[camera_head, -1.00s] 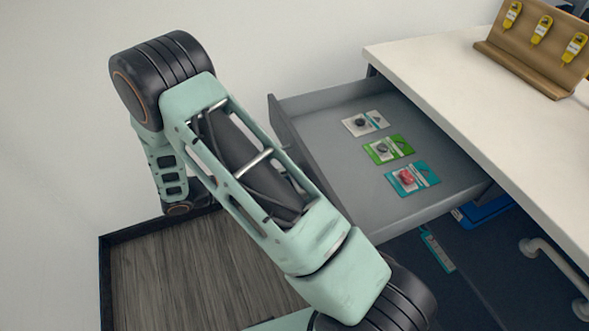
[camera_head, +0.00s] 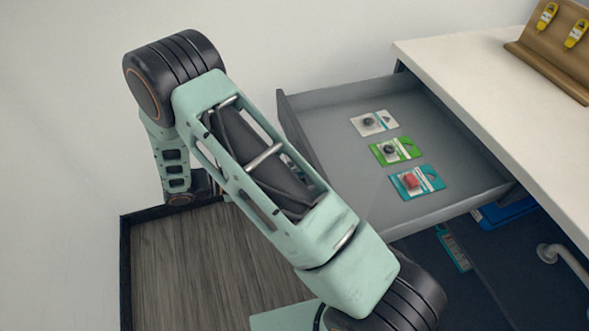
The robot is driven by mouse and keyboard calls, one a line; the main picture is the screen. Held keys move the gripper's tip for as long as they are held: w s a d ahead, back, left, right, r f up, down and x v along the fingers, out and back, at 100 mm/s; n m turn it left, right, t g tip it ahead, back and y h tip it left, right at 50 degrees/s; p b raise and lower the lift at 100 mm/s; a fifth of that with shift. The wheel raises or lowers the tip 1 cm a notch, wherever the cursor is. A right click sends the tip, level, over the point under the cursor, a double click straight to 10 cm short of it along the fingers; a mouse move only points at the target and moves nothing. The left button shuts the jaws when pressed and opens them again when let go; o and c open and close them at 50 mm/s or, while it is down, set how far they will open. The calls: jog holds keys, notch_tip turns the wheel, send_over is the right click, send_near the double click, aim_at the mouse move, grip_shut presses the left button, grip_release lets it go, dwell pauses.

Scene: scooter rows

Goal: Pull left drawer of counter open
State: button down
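The counter (camera_head: 470,75) has a white top and stands at the right. Its grey drawer (camera_head: 375,195) is pulled well out toward the left, with its inside in plain view. Three small packets lie flat in it: a white one (camera_head: 384,117), a green one (camera_head: 409,146) and a teal one (camera_head: 430,177) with a red item. The drawer's front panel (camera_head: 295,130) is seen from its inner side and top edge. My arm crosses the picture in front of it. My gripper is not visible, so any contact with the handle is hidden.
A brown display stand (camera_head: 540,60) with yellow items is on the counter top. Below the drawer are a blue object (camera_head: 508,213), a teal-edged strip (camera_head: 453,250) and a pale curved bar (camera_head: 568,262). White wall lies behind; wooden floor (camera_head: 190,270) shows lower left.

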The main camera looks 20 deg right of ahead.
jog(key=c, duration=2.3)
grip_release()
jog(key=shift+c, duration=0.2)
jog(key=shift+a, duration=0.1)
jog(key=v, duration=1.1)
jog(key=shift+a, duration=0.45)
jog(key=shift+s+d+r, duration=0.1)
